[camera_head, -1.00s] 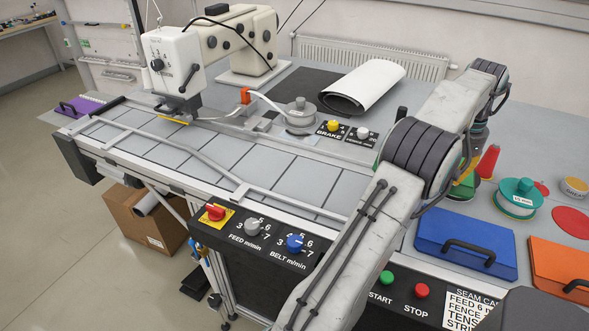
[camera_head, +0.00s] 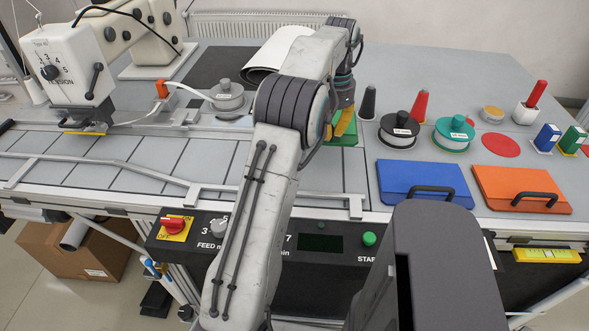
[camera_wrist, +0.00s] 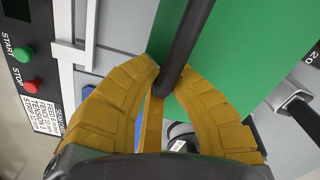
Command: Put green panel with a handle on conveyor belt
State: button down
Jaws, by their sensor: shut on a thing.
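The green panel (camera_head: 345,139) is mostly hidden behind my arm in the head view, left of and behind the blue panel. The wrist view shows its broad green face (camera_wrist: 238,65) and its dark bar handle (camera_wrist: 182,45). My gripper (camera_head: 346,122) has yellow fingers. In the wrist view its fingers (camera_wrist: 158,80) are closed around the handle. I cannot tell how high the panel is above the surface. The conveyor belt (camera_head: 140,177) runs along the table front at the left, with a metal guide rail on it.
A blue panel (camera_head: 395,182) and an orange panel (camera_head: 500,185), both with handles, lie right of my arm. A black-topped spool (camera_head: 400,132), a green spool (camera_head: 454,134) and a red cone (camera_head: 419,106) stand behind them. A sewing machine (camera_head: 75,75) stands over the belt's left part.

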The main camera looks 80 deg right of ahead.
jog(key=w+a+f, duration=0.1)
jog(key=w, duration=0.1)
jog(key=w+a+f+p, duration=0.1)
jog(key=w+a+f, duration=0.1)
jog(key=w, duration=0.1)
jog(key=w+a+f+p, duration=0.1)
jog(key=w+f, duration=0.1)
jog(key=shift+w+a, duration=0.15)
jog(key=shift+a, duration=0.2)
jog(key=shift+f+p, duration=0.55)
jog(key=shift+p, duration=0.3)
jog(key=shift+f, duration=1.55)
jog(key=c, duration=1.5)
grip_release()
jog(key=shift+o, duration=0.4)
